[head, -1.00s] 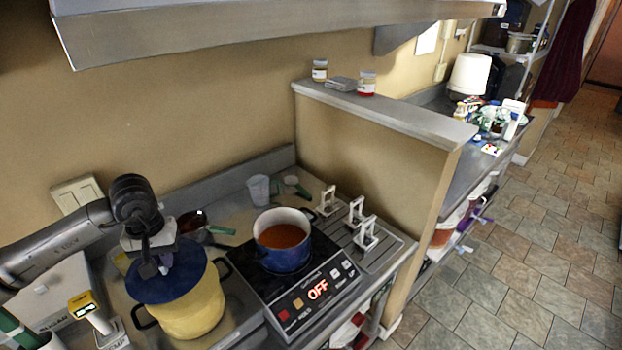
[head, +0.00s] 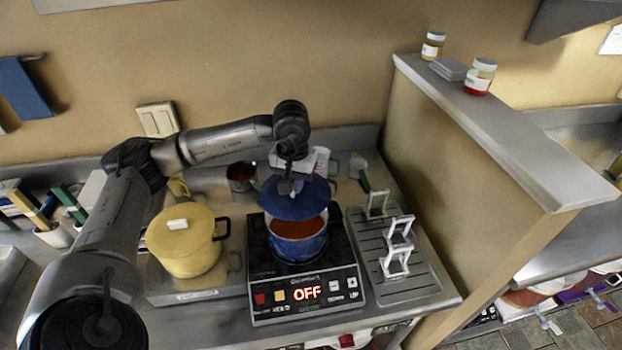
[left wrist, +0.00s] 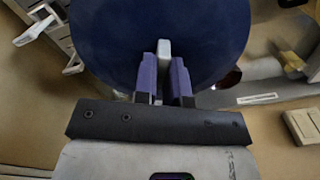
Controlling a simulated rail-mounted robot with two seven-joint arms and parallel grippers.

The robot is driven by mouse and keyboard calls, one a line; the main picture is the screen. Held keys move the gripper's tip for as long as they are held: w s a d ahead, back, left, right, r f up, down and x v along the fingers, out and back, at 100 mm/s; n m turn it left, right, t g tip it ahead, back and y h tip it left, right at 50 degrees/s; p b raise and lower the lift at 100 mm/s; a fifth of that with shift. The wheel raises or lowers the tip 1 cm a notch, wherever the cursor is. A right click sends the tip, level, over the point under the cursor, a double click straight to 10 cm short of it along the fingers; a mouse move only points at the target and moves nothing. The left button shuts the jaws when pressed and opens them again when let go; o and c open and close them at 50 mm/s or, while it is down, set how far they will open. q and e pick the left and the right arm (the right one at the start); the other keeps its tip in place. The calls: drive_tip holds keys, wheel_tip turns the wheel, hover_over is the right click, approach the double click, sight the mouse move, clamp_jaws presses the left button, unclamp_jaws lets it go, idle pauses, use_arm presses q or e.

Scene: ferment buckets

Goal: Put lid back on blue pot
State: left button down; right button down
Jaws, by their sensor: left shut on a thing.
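The blue pot (head: 298,246) stands on the black cooktop and holds reddish-brown liquid. My left gripper (head: 291,190) is shut on the handle of the blue lid (head: 299,206). The lid is held above the pot, over its back part, with the front of the opening still showing. In the left wrist view the lid (left wrist: 155,30) fills the upper middle, and the gripper (left wrist: 164,85) pinches its pale handle. My right gripper is not in view.
A yellow pot (head: 185,255) with its yellow lid (head: 181,232) stands left of the cooktop (head: 312,290), whose display reads OFF. White stands (head: 397,262) sit on a grey rack at the right. A red-brown pan (head: 242,176) and cups are behind.

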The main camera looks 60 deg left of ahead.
use_arm(q)
drive_tip(key=shift+f+b, duration=0.45)
drive_tip(key=shift+f, duration=0.25)
drive_tip(key=shift+f+b, duration=0.85)
drive_tip(key=shift+f, duration=0.5)
drive_tip(key=shift+f+b, duration=0.95)
drive_tip(key=shift+f, duration=0.2)
drive_tip(key=shift+f+b, duration=0.1)
drive_tip(key=shift+b, duration=0.4)
idle(0.5)
idle(0.4)
